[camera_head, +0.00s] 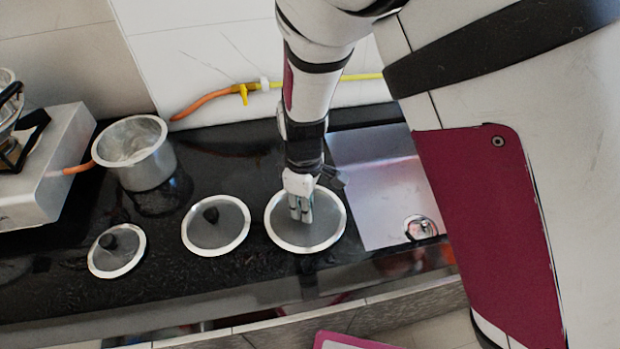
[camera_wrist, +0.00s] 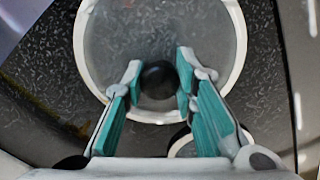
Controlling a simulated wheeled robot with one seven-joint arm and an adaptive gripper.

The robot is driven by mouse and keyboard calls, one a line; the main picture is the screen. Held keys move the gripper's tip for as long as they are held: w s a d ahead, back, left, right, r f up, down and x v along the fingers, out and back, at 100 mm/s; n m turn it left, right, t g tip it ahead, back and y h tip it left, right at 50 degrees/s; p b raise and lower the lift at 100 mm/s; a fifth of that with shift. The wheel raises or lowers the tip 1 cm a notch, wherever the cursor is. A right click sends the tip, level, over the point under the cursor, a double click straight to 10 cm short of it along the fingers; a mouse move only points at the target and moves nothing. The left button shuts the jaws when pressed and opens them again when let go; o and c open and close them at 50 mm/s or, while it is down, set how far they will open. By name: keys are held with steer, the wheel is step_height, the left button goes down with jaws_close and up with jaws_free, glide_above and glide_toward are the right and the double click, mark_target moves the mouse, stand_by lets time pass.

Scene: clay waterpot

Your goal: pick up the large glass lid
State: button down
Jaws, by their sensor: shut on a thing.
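The large glass lid (camera_head: 325,226) has a pale metal rim and lies at the right of a row of three lids on the black counter. In the wrist view the lid (camera_wrist: 110,40) fills the upper middle, with its round black knob (camera_wrist: 159,80) between my fingertips. My gripper (camera_head: 300,214) reaches down over the lid's middle and hides the knob in the head view. In the wrist view my gripper (camera_wrist: 158,84) is shut on the knob, one finger on each side. I cannot tell any gap between lid and counter.
A medium lid (camera_head: 232,228) and a small lid (camera_head: 125,257) lie to the left. A metal pot (camera_head: 150,168) stands behind them near a stove (camera_head: 62,165). A sink (camera_head: 375,190) is just right of the large lid. An orange hose (camera_head: 205,101) runs along the wall.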

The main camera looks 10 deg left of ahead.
steer(key=r, duration=0.1)
steer(key=s+p, duration=0.1)
steer(key=r, duration=0.1)
steer(key=shift+s+a+r+p, duration=0.15)
steer(key=shift+a+r+p, duration=0.1)
steer(key=shift+r+p, duration=0.1)
steer(key=s+a+p, duration=0.1)
steer(key=s+p, duration=0.1)
steer(key=s, duration=0.2)
steer(key=s+a+r+p, duration=0.1)
steer(key=s+p, duration=0.1)
steer(key=s, duration=0.2)
steer(key=s+a+p, duration=0.1)
steer(key=s+p, duration=0.1)
steer(key=s, duration=0.2)
steer(key=shift+s+r, duration=0.15)
steer(key=shift+s, duration=0.2)
steer(key=shift+s+a+p, duration=0.2)
steer(key=shift+s+p, duration=0.25)
steer(key=shift+s, duration=0.3)
steer(key=shift+w, duration=0.1)
